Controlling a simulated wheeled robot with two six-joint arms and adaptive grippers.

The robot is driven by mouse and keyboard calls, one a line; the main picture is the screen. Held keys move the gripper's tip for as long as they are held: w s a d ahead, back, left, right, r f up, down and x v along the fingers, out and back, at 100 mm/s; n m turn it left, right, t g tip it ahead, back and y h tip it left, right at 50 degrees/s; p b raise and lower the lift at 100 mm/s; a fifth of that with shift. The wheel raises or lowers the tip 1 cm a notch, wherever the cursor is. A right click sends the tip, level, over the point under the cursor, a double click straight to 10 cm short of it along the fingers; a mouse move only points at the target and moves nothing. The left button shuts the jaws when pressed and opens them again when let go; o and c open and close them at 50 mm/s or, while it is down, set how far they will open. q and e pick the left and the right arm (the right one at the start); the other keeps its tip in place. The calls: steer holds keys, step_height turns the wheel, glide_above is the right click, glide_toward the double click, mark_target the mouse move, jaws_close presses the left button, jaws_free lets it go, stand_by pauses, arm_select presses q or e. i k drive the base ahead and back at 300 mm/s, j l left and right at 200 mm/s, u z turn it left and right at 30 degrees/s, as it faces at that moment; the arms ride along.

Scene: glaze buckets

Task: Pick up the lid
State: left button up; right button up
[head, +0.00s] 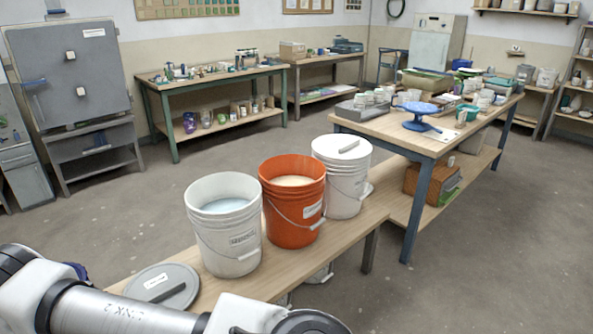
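A round grey lid (180,276) lies flat on the wooden bench (283,272) at the lower left, with a dark bar handle and a small white label on top. My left arm crosses the bottom left corner and hides part of the lid's near edge. A second, white lid (328,146) with a grey bar handle closes the far white bucket (343,188). The near white bucket (223,242) is open and holds pale bluish liquid. The orange bucket (292,217) is open and holds cream liquid. Neither gripper shows in the picture.
The buckets stand in a row on the bench, close together. A worktable (386,136) with a blue turntable (417,109) and crowded wares stands to the right. Another table (204,82) and a grey kiln-like cabinet (69,62) stand behind. The concrete floor between is clear.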

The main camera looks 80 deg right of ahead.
mark_target(172, 284)
steer(key=z, duration=2.7)
